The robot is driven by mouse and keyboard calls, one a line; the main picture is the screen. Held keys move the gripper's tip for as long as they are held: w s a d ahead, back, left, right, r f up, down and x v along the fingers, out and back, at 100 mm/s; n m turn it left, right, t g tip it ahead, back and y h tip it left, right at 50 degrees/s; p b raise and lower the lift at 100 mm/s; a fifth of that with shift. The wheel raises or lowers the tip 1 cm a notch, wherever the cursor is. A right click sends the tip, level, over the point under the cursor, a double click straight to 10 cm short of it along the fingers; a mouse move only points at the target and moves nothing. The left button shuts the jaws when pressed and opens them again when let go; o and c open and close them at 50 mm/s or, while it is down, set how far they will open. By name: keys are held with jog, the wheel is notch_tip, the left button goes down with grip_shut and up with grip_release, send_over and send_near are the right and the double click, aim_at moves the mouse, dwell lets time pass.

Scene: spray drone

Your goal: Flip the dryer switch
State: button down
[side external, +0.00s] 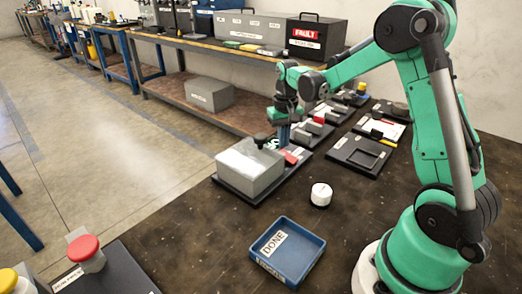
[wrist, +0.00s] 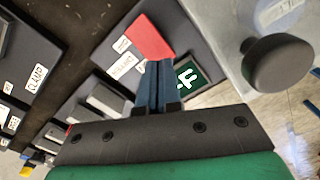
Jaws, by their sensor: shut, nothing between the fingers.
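A green sign with a white mark (wrist: 189,75) lies right of the fingers.
A dark round knob (wrist: 278,62) stands on the grey box, close right of my gripper. Several other dark fixture plates (side external: 360,153) lie behind. A white round piece (side external: 321,195) and a blue "DONE" tray (side external: 288,252) are in front. The table between them is bare.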

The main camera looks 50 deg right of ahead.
jog(key=shift+f, duration=1.15)
dwell(0.4)
jog(key=shift+r, duration=3.5)
jog(key=shift+a+r, duration=0.25)
jog(key=shift+a, duration=0.1)
jog(key=s+a+r+n+t, duration=0.1)
jog(key=a, duration=0.1)
jog(key=s+a+r+n+t, duration=0.1)
jog(key=a, duration=0.2)
jog(key=s+a+r+n+t, duration=0.1)
jog(key=a+r, duration=0.1)
jog(key=a, duration=0.1)
jog(key=shift+s+h, duration=0.15)
jog(key=shift+h, duration=0.25)
jog(key=s+a+n+t, duration=0.3)
jog(key=s+a+t, duration=0.1)
jog(key=s+a, duration=0.1)
jog(key=shift+a+f+y, duration=0.35)
jog(key=shift+a+y, duration=0.05)
jog(key=shift+a, duration=0.5)
